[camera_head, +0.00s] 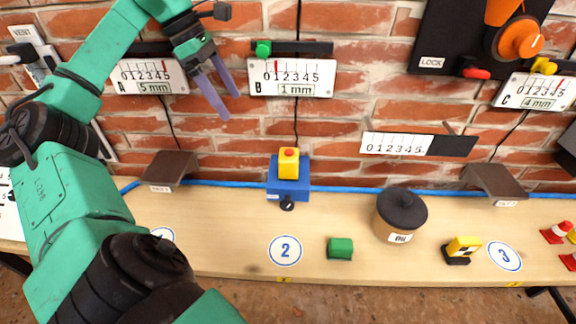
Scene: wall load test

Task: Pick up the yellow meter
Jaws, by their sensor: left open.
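Several yellow things show, and I cannot tell for certain which is the meter. A small yellow block with a black base (463,248) stands on the bench (220,215) at the right, beside label 3 (504,256). A yellow block with a red top (289,163) sits on a blue stand (289,188) behind label 2 (286,250). A yellow piece (543,66) is on top of gauge C. My left gripper (231,106) is open and empty, in front of the brick wall between gauges A and B, above the bench and apart from all these. My right gripper is not in view.
A dark lidded pot (400,214) and a green block (340,248) stand on the bench. Brown brackets (171,167) (493,181) and a blue cable run along the wall side. Red cones (556,232) are at the far right. The bench left of label 2 is mostly clear.

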